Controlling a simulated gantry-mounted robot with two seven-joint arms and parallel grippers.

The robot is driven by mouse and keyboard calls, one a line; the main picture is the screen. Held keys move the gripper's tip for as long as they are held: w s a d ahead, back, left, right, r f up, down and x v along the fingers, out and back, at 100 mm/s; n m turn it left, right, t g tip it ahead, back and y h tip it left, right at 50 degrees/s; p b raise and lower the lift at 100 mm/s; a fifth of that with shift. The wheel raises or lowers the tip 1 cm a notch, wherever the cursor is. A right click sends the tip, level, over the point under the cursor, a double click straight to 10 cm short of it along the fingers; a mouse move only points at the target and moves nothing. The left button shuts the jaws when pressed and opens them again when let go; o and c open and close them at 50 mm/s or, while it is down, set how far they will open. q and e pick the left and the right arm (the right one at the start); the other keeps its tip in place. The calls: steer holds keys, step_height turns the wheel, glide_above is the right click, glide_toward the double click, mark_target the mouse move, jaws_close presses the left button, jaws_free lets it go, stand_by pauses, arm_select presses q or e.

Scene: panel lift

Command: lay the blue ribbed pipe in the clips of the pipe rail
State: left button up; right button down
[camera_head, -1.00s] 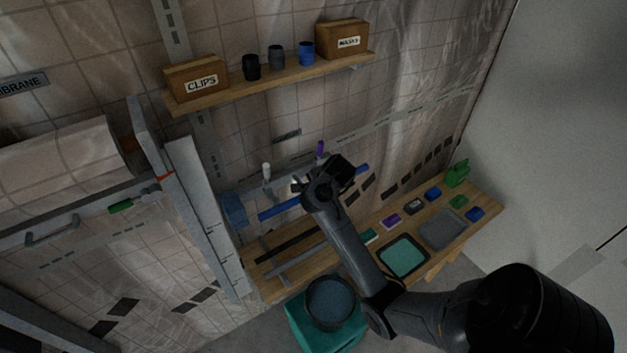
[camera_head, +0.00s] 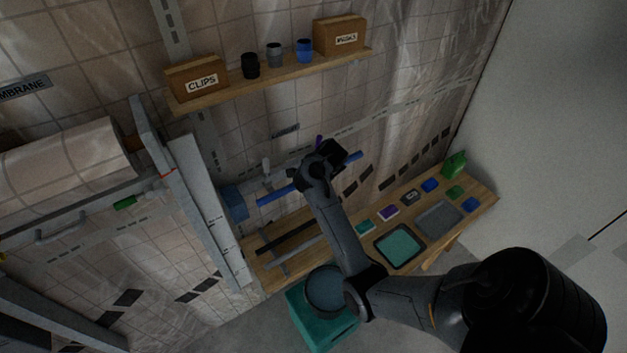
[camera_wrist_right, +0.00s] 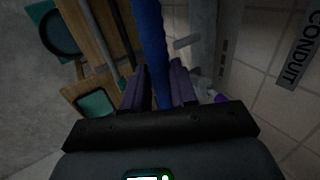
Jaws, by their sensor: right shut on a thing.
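The blue ribbed pipe (camera_head: 275,196) is held off the bench, in front of the tiled wall, sloping up to the right in the head view. My right gripper (camera_head: 326,164) is shut on it near its middle and hides that part. In the right wrist view, the pipe (camera_wrist_right: 150,38) runs up between the purple-grey fingers of my right gripper (camera_wrist_right: 160,88). A pale peg-like part (camera_head: 266,168) and a purple one (camera_head: 318,141) stick out from the wall just behind the pipe. I cannot clearly make out the rail's clips. My left gripper is out of view.
A wooden bench (camera_head: 478,208) below holds trays, small coloured items and dark bars. A teal crate (camera_head: 318,331) with a round tub stands before it. A shelf (camera_head: 283,77) with boxes and cups is above. A tall grey panel (camera_head: 208,215) stands left of the pipe.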

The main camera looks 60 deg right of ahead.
steer(key=w+d+f+b, duration=0.3)
steer(key=w+f+b, duration=0.3)
steer(key=w, duration=0.1)
steer(key=shift+w+d+b, duration=0.25)
steer(key=shift+d+b, duration=0.1)
steer(key=shift+d, duration=0.05)
stand_by(1.0)
stand_by(0.3)
steer(key=c, duration=0.8)
jaws_free()
